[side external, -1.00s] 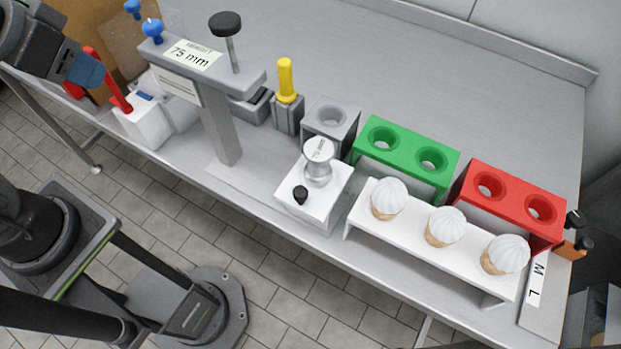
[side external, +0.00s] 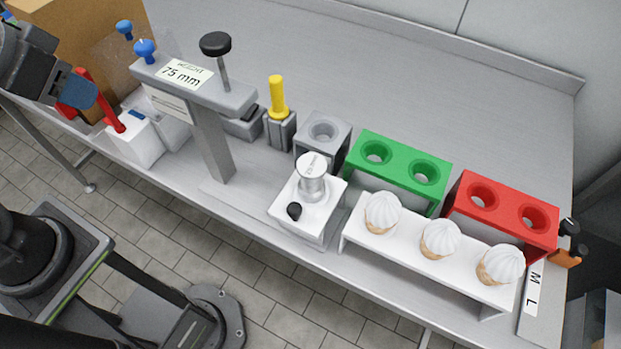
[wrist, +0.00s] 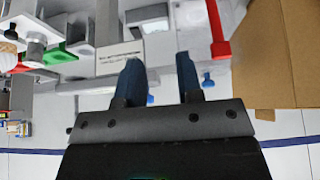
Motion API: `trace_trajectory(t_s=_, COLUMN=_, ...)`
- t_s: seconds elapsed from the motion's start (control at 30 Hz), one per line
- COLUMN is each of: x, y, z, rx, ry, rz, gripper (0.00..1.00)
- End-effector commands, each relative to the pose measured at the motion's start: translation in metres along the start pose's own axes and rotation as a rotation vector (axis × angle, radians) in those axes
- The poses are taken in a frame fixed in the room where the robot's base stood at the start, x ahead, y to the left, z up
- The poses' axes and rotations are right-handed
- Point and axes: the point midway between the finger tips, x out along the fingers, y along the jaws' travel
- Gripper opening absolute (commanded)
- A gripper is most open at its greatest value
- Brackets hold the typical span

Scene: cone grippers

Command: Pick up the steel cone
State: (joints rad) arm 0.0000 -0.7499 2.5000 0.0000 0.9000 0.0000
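A shiny steel piece with a pale, marked round top (side external: 312,178), which I take for the steel cone, stands upright on a small white box with a black knob (side external: 305,215). My gripper (side external: 82,92) is at the upper left of the side view, well away from that piece, near a red lever. In the wrist view my gripper's two blue fingers (wrist: 159,82) are apart with nothing held between them.
A grey post with a 75 mm sign (side external: 185,74) stands between my gripper and the steel piece. The red lever (side external: 100,100) and a cardboard box (side external: 85,40) are close to my gripper. A white rack (side external: 405,262) holds three cream-topped cones. The back of the bench is clear.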

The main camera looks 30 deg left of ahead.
Motion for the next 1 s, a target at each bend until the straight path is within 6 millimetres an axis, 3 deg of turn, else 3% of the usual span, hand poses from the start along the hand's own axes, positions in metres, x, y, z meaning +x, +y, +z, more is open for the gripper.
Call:
trace_trajectory(t_s=0.27, x=0.0, y=0.0, z=0.0, rx=0.0, ry=0.0, rz=0.0, gripper=0.33)
trace_trajectory(t_s=0.7, x=0.0, y=0.0, z=0.0, rx=0.0, ry=0.0, rz=0.0, gripper=0.74)
trace_trajectory(t_s=1.0, x=-0.0096, y=0.0, z=-0.006, rx=0.0, ry=0.004, rz=0.0, gripper=0.74)
